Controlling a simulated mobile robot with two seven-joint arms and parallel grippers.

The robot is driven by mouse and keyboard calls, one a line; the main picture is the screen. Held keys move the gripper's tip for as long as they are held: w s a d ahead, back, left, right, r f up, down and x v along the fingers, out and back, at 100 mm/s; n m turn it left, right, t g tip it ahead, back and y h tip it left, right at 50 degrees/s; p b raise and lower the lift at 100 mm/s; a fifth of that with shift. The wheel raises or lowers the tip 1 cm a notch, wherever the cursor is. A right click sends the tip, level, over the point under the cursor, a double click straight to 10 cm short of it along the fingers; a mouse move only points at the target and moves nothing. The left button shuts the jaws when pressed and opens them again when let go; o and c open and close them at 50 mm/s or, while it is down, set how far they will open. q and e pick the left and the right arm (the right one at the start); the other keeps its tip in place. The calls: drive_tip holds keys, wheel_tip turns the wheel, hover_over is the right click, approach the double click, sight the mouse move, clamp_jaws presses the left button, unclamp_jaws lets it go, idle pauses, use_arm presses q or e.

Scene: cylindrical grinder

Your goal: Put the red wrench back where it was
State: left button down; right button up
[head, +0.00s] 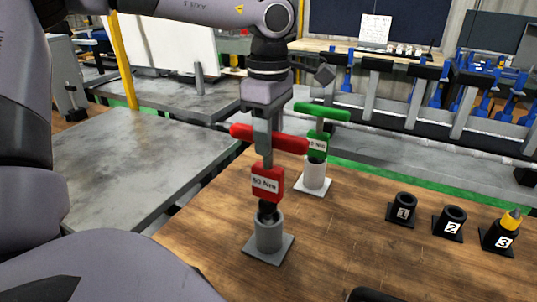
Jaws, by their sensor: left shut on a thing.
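The red wrench (267,186) is upright, with a red T-bar handle and a white "50 Nm" label. My left gripper (264,148) points down from above and is shut on it at the handle. The wrench's black lower end is at the mouth of a grey cylindrical holder (269,240) on a square base; I cannot tell how deep it sits. My right gripper is not in view.
A green wrench (321,114) stands in a white holder (314,178) just behind. A dark shape is cut off at the bottom edge.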

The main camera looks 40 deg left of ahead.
sight(269, 167)
use_arm(q)
drive_tip(key=shift+f, duration=2.15)
drive_tip(key=c, duration=1.2)
unclamp_jaws()
drive_tip(key=shift+f, duration=0.2)
drive_tip(key=o, duration=0.4)
drive_tip(key=shift+r, duration=0.1)
drive_tip(key=shift+r, duration=0.1)
wheel_tip(269, 167, up, 12)
drive_tip(key=shift+s, duration=0.1)
